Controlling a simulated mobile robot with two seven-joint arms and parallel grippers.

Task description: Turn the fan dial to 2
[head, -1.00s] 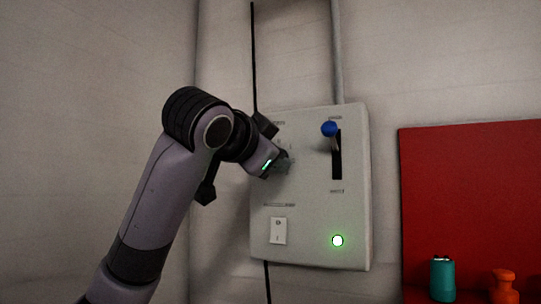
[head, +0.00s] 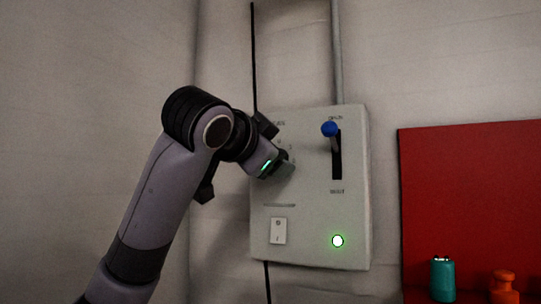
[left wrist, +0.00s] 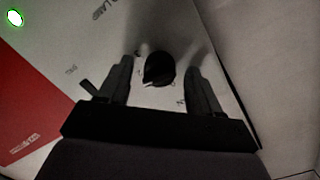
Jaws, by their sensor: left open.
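The fan dial is a round black knob (left wrist: 159,69) with a small light pointer mark, on the pale control panel (head: 310,220). In the left wrist view it sits between the fingertips of my left gripper (left wrist: 158,75), with gaps on both sides. My left gripper is open around the dial; it also shows in the head view (head: 283,166), at the panel's upper left. There the gripper hides the dial and part of its scale. I cannot tell which number the pointer marks. My right gripper is not in view.
On the panel, a blue-knobbed lever (head: 330,130) stands at the top of its slot, right of my gripper. A white rocker switch (head: 278,231) and a lit green lamp (head: 338,241) are below. A red board (head: 470,200) stands at right, near a teal canister (head: 442,280).

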